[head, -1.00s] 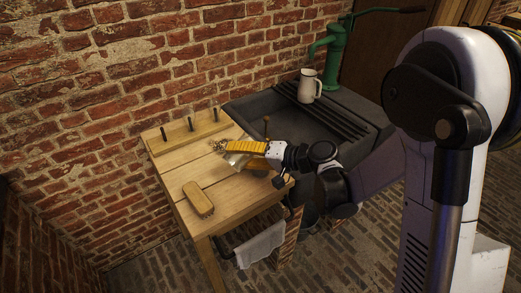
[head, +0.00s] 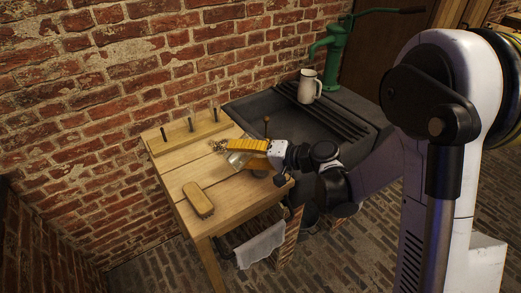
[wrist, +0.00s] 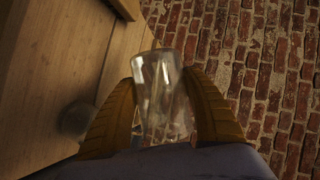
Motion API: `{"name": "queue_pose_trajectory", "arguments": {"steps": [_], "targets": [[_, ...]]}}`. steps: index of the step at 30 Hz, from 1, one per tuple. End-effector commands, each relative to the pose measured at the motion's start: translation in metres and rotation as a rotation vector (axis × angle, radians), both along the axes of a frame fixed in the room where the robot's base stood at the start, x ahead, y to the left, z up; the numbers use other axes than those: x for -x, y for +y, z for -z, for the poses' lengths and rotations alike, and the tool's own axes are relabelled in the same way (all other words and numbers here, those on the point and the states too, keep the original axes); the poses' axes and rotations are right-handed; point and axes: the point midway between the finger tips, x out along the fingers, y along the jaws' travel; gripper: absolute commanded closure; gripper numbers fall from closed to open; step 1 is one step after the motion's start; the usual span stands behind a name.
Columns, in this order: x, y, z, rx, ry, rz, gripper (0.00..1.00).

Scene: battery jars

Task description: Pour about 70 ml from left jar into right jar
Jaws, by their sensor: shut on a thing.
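My gripper (wrist: 163,80) is shut on a clear glass jar (wrist: 158,97), with one yellow finger on each side of it. In the head view my gripper (head: 240,150) is over the right part of the wooden table, and the held jar (head: 237,160) lies well tilted beside the fingers. A second round glass thing (wrist: 77,117), probably the other jar, stands blurred on the table at the left of the wrist view. In the head view it is mostly hidden under my gripper. The liquid level in either jar cannot be told.
A wooden brush or block (head: 198,199) lies near the table's front. A rack with several dark pegs (head: 190,131) stands at the back, with small brass links (head: 217,146) nearby. A dark sink (head: 290,128) with a white jug (head: 309,87) adjoins on the right.

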Motion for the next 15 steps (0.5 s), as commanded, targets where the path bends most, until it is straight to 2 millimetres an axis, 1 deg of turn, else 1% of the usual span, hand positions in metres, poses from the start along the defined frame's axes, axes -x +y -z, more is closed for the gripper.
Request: {"name": "queue_pose_trajectory", "arguments": {"steps": [15], "targets": [[-0.0013, -0.0013, -0.0039, -0.045, 0.043, 0.001, 0.83]]}}
